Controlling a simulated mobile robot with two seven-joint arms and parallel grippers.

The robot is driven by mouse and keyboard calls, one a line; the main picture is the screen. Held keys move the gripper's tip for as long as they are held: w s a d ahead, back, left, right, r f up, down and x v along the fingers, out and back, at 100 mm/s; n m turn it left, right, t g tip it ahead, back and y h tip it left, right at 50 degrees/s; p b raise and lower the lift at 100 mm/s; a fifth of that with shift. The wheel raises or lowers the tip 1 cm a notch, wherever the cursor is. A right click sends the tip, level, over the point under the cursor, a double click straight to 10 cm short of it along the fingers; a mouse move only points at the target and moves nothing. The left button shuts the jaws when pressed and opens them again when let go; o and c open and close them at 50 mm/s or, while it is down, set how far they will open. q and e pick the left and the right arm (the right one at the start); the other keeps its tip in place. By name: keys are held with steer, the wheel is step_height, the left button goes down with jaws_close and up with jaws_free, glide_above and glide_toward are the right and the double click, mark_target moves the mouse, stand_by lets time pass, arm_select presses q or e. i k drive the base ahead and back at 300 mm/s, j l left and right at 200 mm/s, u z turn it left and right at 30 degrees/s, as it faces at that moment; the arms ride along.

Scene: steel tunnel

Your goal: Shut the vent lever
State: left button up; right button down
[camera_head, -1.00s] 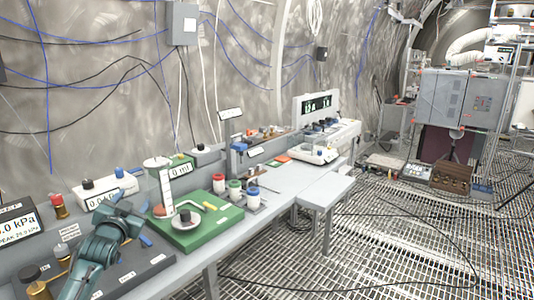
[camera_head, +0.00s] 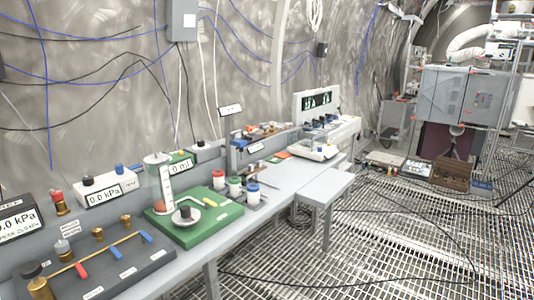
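A dark grey valve block (camera_head: 150,262) lies at the lower left of the bench. A brass pipe (camera_head: 97,258) runs along it with three small levers: a red lever (camera_head: 82,271) at the near end, a blue lever (camera_head: 115,252) in the middle and another blue lever (camera_head: 146,236) at the far end. Small white labels sit in front of the levers, too small to read, so I cannot tell which one is the vent lever. All three levers stick out at an angle to the pipe. Neither of my grippers is in view.
Behind the block stand a white box reading 0.0 kPa (camera_head: 106,187) and a larger kPa display (camera_head: 20,222). A green board (camera_head: 210,225) with a cylinder and dish sits to the right. Lidded jars (camera_head: 235,187) stand beyond. The grated floor at right is largely open.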

mark_target(82, 274)
steer(key=u, duration=1.35)
